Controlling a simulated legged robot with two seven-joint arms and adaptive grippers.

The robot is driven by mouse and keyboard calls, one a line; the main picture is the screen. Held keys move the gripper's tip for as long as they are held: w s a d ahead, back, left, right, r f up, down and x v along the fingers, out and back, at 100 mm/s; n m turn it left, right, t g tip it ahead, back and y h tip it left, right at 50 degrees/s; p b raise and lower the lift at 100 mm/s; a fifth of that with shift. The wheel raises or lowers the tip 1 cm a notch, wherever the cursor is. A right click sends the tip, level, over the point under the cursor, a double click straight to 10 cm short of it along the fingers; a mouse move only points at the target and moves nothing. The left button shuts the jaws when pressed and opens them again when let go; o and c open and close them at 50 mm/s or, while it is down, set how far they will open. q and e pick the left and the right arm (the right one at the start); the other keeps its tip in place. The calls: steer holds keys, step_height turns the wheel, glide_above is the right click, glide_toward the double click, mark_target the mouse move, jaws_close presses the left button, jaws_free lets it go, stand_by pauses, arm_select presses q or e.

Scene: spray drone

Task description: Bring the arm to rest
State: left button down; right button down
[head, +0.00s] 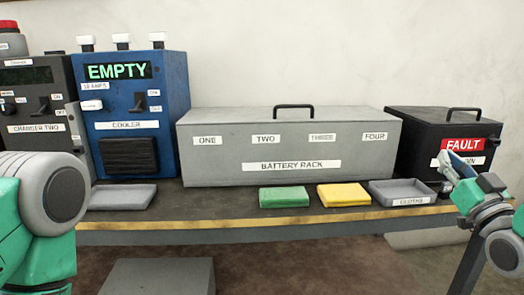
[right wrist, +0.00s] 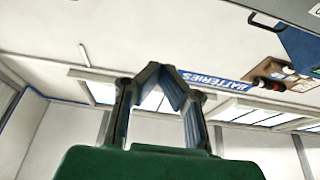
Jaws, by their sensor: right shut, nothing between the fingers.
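My right gripper (head: 456,170) is raised at the right of the head view, in front of the black fault bin. In the right wrist view its two fingers (right wrist: 158,72) meet at the tips, with nothing between them. It points up toward the wall and ceiling, clear of the bench things. At the left edge of the head view a teal and grey link of my left arm shows (head: 40,215). The left gripper is outside the picture.
The bench (head: 250,219) has a yellow-edged front. On it stand a grey battery rack (head: 290,150), blue cooler (head: 130,110), charger (head: 35,105), fault bin (head: 420,130), green cloth (head: 284,197), yellow cloth (head: 343,194) and grey trays (head: 122,197). A grey box (head: 158,277) stands below.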

steer(key=s+a+f+g+p, duration=0.1)
steer(key=s+a+f+g, duration=0.25)
steer(key=f, duration=0.55)
steer(key=s+a+f+g+p, duration=0.1)
steer(key=s+a+f+g, duration=0.2)
steer(key=f, duration=0.6)
steer(key=s+a+f+g+p, duration=0.1)
steer(key=s+a+f+g, duration=0.15)
steer(key=f+g, duration=0.45)
steer(key=s+a+f+g+p, duration=0.1)
steer(key=s+f+g, duration=0.3)
steer(key=s, duration=0.9)
steer(key=s+a+f+g+p, duration=0.1)
steer(key=s+a+f+g, duration=0.2)
steer(key=s+f, duration=0.6)
steer(key=s+g, duration=0.1)
steer(key=s, duration=0.3)
steer(key=shift+s+f+h+p, duration=0.3)
steer(key=shift+f+h+p, duration=0.1)
steer(key=shift+a, duration=0.1)
